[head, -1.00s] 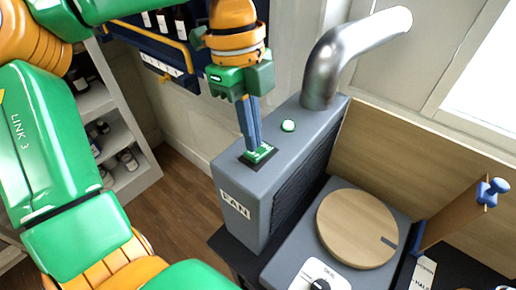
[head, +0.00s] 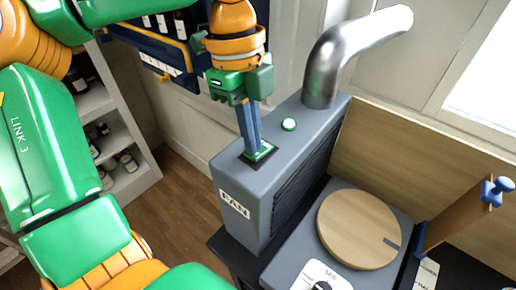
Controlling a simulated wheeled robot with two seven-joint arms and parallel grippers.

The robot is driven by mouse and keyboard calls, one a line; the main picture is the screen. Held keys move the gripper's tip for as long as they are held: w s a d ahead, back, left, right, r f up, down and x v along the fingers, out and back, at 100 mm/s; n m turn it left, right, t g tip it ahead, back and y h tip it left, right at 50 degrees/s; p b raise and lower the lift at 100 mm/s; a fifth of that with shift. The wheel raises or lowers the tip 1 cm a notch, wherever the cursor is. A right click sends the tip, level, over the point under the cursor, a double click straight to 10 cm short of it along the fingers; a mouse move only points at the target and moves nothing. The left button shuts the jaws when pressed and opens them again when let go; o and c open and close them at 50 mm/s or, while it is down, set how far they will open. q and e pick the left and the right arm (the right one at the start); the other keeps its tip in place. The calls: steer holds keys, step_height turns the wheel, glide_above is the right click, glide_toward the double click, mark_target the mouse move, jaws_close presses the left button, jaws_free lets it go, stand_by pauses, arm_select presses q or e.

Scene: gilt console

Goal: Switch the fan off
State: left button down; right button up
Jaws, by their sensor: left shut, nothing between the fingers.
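The fan (head: 240,186) is a grey box with a FAN label on its front, a louvred side and a bent metal pipe on top. A green switch (head: 261,152) in a dark plate sits on its top near the front. My left gripper (head: 254,147) is shut, pointing down, with its blue fingertips at the switch; they look to be touching it and hide part of it. A round green lamp (head: 288,124) farther back on the top looks lit. My right gripper is not in view.
A grey unit with a round wooden lid (head: 358,228) and a dial (head: 323,284) stands right of the fan. A wooden panel is behind it. A blue rack (head: 165,50) with bottles hangs behind my left arm. White shelves (head: 120,140) stand at left.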

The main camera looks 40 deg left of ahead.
arm_select(q)
steer(key=shift+f+b, duration=0.3)
steer(key=shift+f, duration=0.05)
steer(key=shift+r, duration=0.1)
step_height(320, 180, up, 7)
steer(key=p, duration=0.6)
steer(key=shift+r+p, duration=0.1)
steer(key=shift+p, duration=0.3)
